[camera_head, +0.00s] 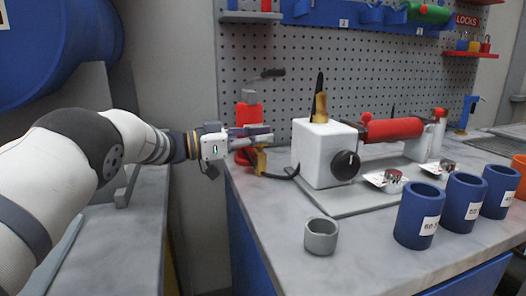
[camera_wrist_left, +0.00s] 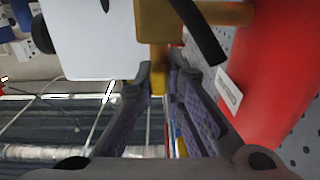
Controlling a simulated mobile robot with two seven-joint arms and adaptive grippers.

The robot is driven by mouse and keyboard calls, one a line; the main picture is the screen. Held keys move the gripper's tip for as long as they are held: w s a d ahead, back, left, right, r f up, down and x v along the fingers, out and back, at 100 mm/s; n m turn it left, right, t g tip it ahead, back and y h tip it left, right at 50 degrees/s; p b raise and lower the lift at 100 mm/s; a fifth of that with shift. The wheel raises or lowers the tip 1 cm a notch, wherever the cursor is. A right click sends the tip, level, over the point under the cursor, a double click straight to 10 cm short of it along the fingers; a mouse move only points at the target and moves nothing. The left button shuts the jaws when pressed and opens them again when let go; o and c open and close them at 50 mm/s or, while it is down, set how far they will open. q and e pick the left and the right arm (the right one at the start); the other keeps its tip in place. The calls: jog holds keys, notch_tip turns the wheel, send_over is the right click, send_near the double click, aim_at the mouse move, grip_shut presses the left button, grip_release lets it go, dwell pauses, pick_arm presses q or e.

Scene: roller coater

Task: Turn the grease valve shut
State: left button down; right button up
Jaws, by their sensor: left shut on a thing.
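The grease valve (camera_head: 261,160) is a small brass fitting. It sits at the left end of the bench, in front of a red upright cylinder (camera_head: 248,117) with a dark handle on top. My left gripper (camera_head: 262,138) is at the top of the valve, pointing right, and its fingers are shut on it. In the left wrist view, which is upside down, the brass valve (camera_wrist_left: 160,48) runs between the fingertips (camera_wrist_left: 165,82). The exact contact is partly hidden by the fingers. My right gripper is out of view.
The roller coater's white housing (camera_head: 325,152) with a black knob stands right of the gripper. A dark hose runs toward it. A grey cup (camera_head: 321,236) and several blue cups (camera_head: 419,215) stand in front. A pegboard (camera_head: 290,60) rises behind.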

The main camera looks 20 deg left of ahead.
pick_arm(q)
jog(key=shift+f+m+g, duration=0.1)
jog(key=shift+m+g, duration=0.2)
jog(key=shift+g, duration=0.1)
jog(key=c, duration=1.7)
grip_release()
